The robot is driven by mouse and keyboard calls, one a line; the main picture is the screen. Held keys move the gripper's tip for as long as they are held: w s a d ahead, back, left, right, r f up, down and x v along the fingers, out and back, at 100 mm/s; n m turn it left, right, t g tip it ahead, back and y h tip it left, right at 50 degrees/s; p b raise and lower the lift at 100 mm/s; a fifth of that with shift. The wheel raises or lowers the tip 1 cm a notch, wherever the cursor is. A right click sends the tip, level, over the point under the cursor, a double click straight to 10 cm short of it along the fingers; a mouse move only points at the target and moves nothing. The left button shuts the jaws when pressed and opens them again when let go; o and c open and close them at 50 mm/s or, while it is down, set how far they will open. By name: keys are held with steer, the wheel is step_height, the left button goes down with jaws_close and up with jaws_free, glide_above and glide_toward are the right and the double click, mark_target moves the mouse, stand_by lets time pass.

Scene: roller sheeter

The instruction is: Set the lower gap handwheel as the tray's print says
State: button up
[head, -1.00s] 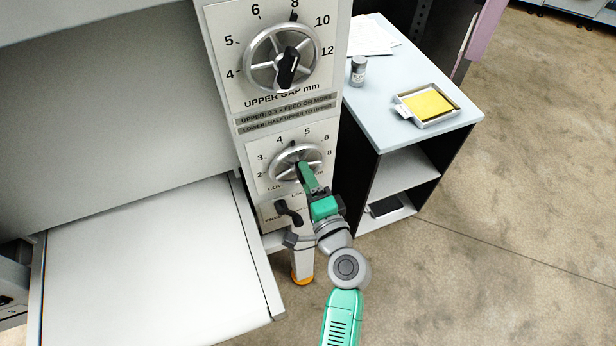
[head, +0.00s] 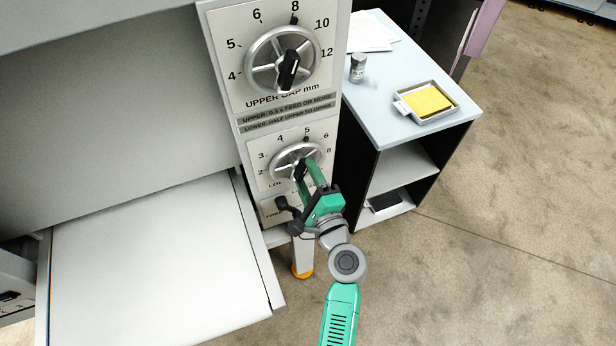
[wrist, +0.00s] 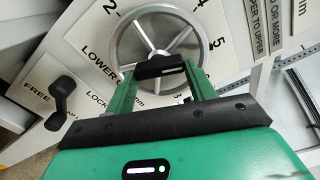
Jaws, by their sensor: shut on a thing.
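The lower gap handwheel (head: 281,163) is a silver spoked wheel on a white dial on the machine's column; it also shows in the wrist view (wrist: 118,45). Its dark rim mark (head: 307,143) stands near the 5. My gripper (head: 305,167) is at the wheel, its two green fingers shut on the wheel's black grip (wrist: 160,68). The grip is partly hidden by my gripper in the head view. The tray (head: 446,117) on the side table holds a yellow slab (head: 428,99). A small pale label (head: 403,107) is at its left; its print is too small to read.
The upper gap handwheel (head: 256,45) stands above, its mark near 8. Two grey rule plates (head: 287,112) lie between the dials. A black lever (head: 285,205) by FREE and LOCK is close below my gripper. A jar (head: 358,68) and papers are on the side table (head: 390,130).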

steer(key=o, duration=1)
steer(key=v, duration=0.8)
steer(key=shift+w, duration=0.1)
